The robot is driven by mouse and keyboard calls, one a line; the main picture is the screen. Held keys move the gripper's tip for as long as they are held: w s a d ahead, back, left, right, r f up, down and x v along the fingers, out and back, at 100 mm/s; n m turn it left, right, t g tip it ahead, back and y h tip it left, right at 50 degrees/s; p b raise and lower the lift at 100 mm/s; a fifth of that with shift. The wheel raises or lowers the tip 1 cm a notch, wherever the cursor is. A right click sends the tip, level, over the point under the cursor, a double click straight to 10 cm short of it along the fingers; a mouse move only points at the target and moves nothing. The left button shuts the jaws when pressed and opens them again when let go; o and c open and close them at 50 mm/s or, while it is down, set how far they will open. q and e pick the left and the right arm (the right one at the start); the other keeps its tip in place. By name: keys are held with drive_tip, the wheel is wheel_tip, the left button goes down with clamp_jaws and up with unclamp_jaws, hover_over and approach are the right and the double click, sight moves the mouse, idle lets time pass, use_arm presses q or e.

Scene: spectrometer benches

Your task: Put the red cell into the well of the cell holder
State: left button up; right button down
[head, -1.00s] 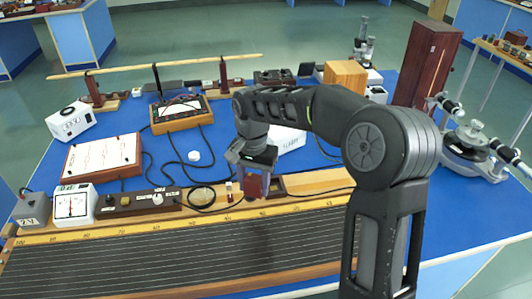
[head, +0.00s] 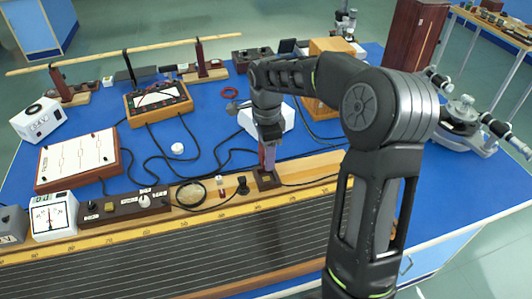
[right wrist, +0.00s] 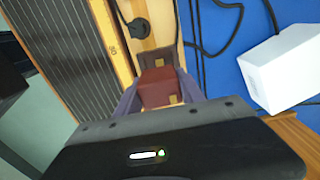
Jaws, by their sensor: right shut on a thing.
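My right gripper (head: 268,165) is over the dark brown cell holder (head: 267,180), which sits on the wooden board behind the ruled wire section. In the right wrist view, the red cell (right wrist: 160,90) is between the two purplish fingers, which are shut on it. Part of the cell holder (right wrist: 157,59) shows just past the cell. The well is largely hidden by the cell and fingers, and I cannot tell how deep the cell is in it. In the head view the cell is mostly hidden by the gripper. My left gripper is not in view.
A black knob (head: 243,185) stands close left of the holder, with a coiled cable beside it. A white box (head: 284,119) is behind my gripper. Dark cables cross the blue bench (head: 215,120). Meters and a switch strip (head: 125,205) stand at the left.

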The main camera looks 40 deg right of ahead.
sight(267, 180)
drive_tip(key=shift+f, duration=0.15)
drive_tip(key=shift+f+b, duration=2.2)
drive_tip(key=shift+f, duration=0.7)
drive_tip(key=shift+s+f, duration=0.1)
drive_tip(key=shift+f, duration=0.05)
drive_tip(key=shift+s+a+f, duration=0.1)
drive_tip(key=shift+s+f, duration=0.05)
drive_tip(key=shift+f, duration=0.05)
drive_tip(key=c, duration=0.6)
unclamp_jaws()
drive_tip(key=shift+f, duration=0.1)
drive_tip(key=shift+c, duration=0.2)
drive_tip(key=shift+r, duration=0.45)
drive_tip(key=r, duration=0.8)
drive_tip(key=shift+w+r+b, duration=0.1)
drive_tip(key=shift+w+b, duration=0.2)
drive_tip(key=shift+w, duration=0.05)
